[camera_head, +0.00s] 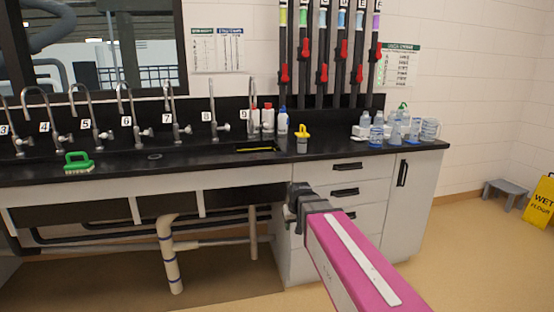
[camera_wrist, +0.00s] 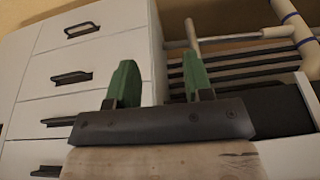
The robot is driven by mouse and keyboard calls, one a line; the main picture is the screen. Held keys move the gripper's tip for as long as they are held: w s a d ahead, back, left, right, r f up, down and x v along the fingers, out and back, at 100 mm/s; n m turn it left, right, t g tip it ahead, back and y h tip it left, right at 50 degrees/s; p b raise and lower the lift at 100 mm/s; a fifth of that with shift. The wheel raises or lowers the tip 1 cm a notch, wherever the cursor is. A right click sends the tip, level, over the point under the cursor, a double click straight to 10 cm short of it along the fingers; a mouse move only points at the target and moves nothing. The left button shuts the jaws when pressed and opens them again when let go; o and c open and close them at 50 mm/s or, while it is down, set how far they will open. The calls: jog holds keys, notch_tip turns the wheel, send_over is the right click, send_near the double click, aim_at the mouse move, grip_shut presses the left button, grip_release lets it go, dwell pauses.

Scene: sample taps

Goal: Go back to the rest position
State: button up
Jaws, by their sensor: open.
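My gripper (camera_wrist: 160,85) shows in the wrist view with its two green fingers apart and nothing between them. In the head view, my pink arm reaches forward from the lower right, and its dark end (camera_head: 299,203) is in front of the white drawers, below the black counter edge. The fingers are hard to make out in the head view. In the wrist view, the drawer fronts (camera_wrist: 85,50) are on the left and pipes (camera_wrist: 235,38) are on the right, beyond the fingers.
The black counter (camera_head: 215,158) holds a row of numbered taps, a green brush (camera_head: 78,162), a yellow-topped container (camera_head: 302,138), bottles (camera_head: 268,118) and clear labware (camera_head: 396,130). A yellow wet-floor sign (camera_head: 540,203) and grey stool (camera_head: 505,193) stand at right. The floor right of the cabinet is open.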

jog(key=s+d+f+m+g+h, duration=0.1)
jog(key=s+d+f+m+g, duration=0.1)
jog(key=s+d+f, duration=1)
jog(key=shift+s+d+g, duration=0.15)
jog(key=shift+s+g, duration=0.35)
jog(key=shift+s, duration=0.35)
jog(key=shift+f, duration=0.1)
